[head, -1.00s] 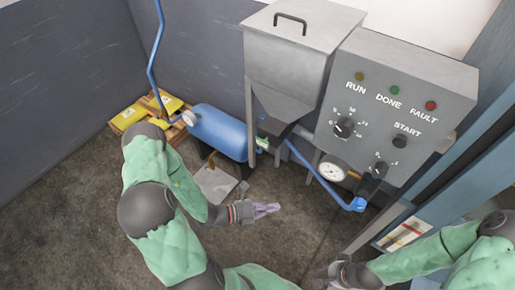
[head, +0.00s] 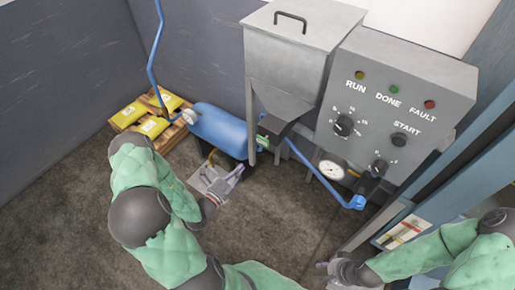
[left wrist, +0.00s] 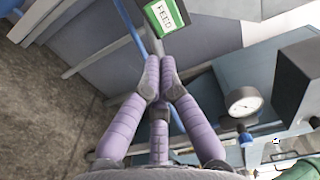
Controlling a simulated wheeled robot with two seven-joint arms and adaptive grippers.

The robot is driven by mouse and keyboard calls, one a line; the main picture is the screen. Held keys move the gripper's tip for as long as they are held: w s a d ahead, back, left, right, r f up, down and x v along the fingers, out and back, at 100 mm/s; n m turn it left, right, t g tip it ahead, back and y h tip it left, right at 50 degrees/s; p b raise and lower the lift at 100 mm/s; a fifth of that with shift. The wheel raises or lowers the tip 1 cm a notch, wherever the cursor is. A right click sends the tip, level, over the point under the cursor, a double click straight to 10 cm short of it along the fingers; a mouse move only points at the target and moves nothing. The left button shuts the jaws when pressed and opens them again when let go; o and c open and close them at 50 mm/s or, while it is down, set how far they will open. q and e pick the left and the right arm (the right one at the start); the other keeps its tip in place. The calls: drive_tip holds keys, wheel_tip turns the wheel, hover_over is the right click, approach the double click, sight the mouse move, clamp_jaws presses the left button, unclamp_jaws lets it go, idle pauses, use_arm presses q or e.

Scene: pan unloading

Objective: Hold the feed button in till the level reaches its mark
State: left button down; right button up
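The green FEED label (left wrist: 165,14) shows at the top of the left wrist view, cut by the frame edge. A small green patch (head: 262,142) shows beside the hopper (head: 287,65) outlet in the head view. I cannot make out the feed button itself. My left gripper (head: 238,171) has its purple fingertips together and empty, short of and apart from the label; in the left wrist view the fingertips (left wrist: 160,65) point up towards it. My right gripper (head: 322,265) is low at the right, too small to read. I cannot make out a level or its mark.
A grey control box (head: 400,100) with lamps, dials and a START button stands right of the hopper. A round gauge (head: 332,170) and blue pipe (head: 315,172) sit below. A blue tank (head: 220,130) and yellow bags (head: 152,127) are left. A white panel with coloured strips (head: 405,232) is at the right.

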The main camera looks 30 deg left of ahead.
sight(261, 142)
use_arm(q)
drive_tip(key=w+b, duration=0.1)
drive_tip(key=w, duration=0.3)
drive_tip(key=w+b, duration=0.1)
drive_tip(key=w, duration=0.3)
drive_tip(key=w+d+b, duration=0.1)
drive_tip(key=w, duration=0.3)
drive_tip(key=shift+w, duration=0.3)
drive_tip(key=shift+w+d, duration=0.1)
drive_tip(key=shift+w, duration=1.2)
drive_tip(key=shift+r, duration=0.2)
